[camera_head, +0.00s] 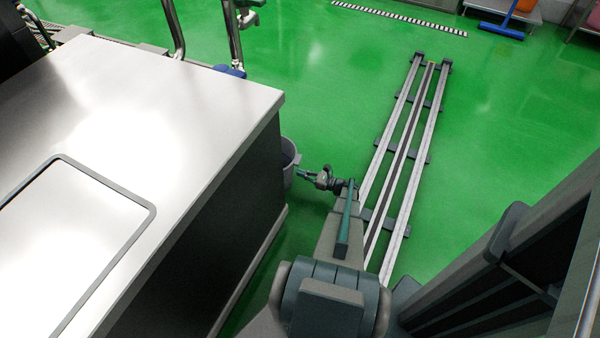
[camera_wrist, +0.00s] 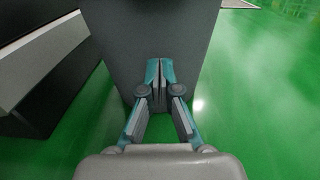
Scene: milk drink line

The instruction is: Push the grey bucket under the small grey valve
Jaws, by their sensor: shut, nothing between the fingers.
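The grey bucket (camera_head: 289,160) stands on the green floor, close against the end of the large steel-topped cabinet, which hides part of it. In the wrist view the bucket's grey side (camera_wrist: 120,45) fills the upper middle. My gripper (camera_head: 302,174) is shut and empty, with its fingertips at the bucket's right side. In the wrist view the shut fingers (camera_wrist: 160,68) point straight at the bucket wall and look to be touching it or very close. I cannot make out the small grey valve for sure; steel pipes (camera_head: 236,40) rise beyond the cabinet.
The large cabinet (camera_head: 190,90) with a steel top fills the left side. A floor rail (camera_head: 407,150) runs to the right of my arm. A blue part (camera_head: 231,71) sits at a pipe's foot. Green floor beyond the bucket (camera_head: 310,90) is clear.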

